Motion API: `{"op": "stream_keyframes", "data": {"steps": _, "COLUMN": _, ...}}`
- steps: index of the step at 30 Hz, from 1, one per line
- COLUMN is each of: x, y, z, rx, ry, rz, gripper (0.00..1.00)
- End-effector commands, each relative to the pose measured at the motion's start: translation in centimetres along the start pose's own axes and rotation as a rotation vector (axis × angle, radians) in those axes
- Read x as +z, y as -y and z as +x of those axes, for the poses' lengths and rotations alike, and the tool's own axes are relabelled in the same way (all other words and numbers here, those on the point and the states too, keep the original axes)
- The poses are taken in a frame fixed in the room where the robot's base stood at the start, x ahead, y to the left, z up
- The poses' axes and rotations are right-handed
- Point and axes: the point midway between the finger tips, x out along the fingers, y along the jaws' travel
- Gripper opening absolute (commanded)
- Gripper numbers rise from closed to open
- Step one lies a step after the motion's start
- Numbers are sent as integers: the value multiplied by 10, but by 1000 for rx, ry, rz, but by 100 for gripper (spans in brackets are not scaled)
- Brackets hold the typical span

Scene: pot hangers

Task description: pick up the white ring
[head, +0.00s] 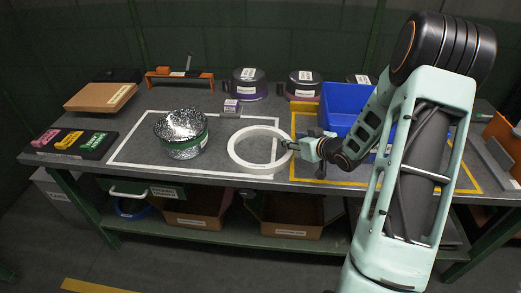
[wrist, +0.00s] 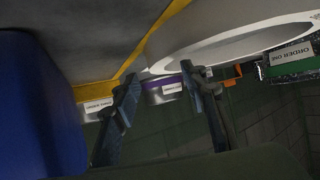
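The white ring (head: 237,155) appears to lie flat on the grey table, near the front line of the white-taped area. In the wrist view the ring (wrist: 220,42) fills the top right, large and close. My gripper (head: 291,146) is at the ring's right edge in the head view. In the wrist view my gripper (wrist: 160,71) has its two fingers spread apart. The ring's near edge shows just beyond the gap, and the right fingertip overlaps the ring in the picture. I cannot tell whether they touch.
A speckled pot (head: 181,134) stands left of the ring. A blue bin (head: 345,100) stands close behind and right of my gripper, inside yellow tape. A small purple box (head: 232,107) and lidded pots (head: 249,84) are behind. The table inside the white tape is otherwise clear.

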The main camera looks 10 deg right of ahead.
Motion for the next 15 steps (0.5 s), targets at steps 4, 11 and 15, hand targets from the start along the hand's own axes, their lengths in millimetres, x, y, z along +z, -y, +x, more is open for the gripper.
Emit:
{"op": "stream_keyframes", "data": {"steps": 4, "x": 0, "y": 0, "z": 16, "rx": -2, "ry": 0, "rz": 0, "gripper": 40}}
{"op": "stream_keyframes", "data": {"steps": 11, "x": -1, "y": -1, "z": 48, "rx": -1, "ry": 0, "rz": 0, "gripper": 40}}
{"op": "stream_keyframes", "data": {"steps": 15, "x": -1, "y": -1, "z": 53, "rx": 1, "ry": 1, "rz": 0, "gripper": 40}}
